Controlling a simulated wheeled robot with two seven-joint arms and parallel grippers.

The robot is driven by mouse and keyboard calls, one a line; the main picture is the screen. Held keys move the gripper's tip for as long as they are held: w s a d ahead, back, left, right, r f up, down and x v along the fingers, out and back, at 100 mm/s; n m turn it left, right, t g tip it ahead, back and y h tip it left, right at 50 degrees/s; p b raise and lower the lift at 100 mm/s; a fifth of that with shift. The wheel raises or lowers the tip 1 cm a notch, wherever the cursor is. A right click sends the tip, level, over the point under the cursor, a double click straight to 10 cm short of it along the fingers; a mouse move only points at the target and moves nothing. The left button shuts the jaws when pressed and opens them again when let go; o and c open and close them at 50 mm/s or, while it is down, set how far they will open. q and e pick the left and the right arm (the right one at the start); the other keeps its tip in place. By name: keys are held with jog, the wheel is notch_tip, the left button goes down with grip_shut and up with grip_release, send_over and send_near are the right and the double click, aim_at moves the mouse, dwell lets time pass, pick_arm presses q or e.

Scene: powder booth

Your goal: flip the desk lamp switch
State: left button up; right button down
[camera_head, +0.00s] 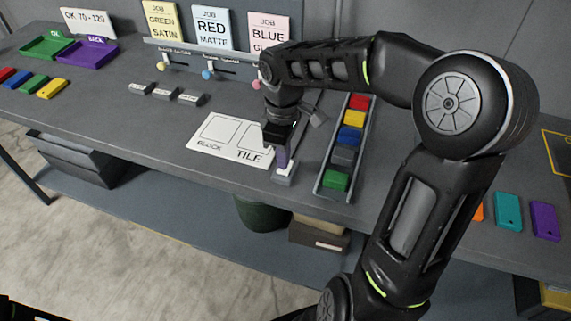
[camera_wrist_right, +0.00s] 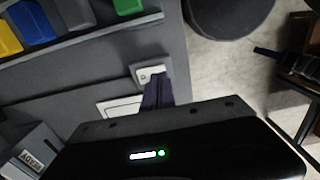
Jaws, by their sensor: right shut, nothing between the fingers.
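A small grey box with a pale top (camera_head: 285,176), which I take for the lamp switch, sits near the front edge of the bench. It shows in the right wrist view as a pale plate (camera_wrist_right: 149,73). My right gripper (camera_head: 283,164) points down with its dark purple fingers shut and empty, right at the box. In the right wrist view the fingertips (camera_wrist_right: 158,78) overlap the plate's edge; I cannot tell whether they touch it. A grey angled piece (camera_head: 318,112) behind the gripper may be part of the lamp; my arm hides the rest. My left gripper is not in view.
A white board marked BLOCK and TILE (camera_head: 215,143) lies left of the gripper. A rack of coloured blocks (camera_head: 322,188) stands close on the right. Job cards (camera_head: 211,28) and sliders line the back. Green and purple trays (camera_head: 45,47) are far left.

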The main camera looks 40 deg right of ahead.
jog(key=shift+f+b, duration=0.7)
jog(key=shift+f, duration=0.2)
dwell(0.4)
notch_tip(320, 180, up, 7)
jog(key=p, duration=0.6)
dwell(0.8)
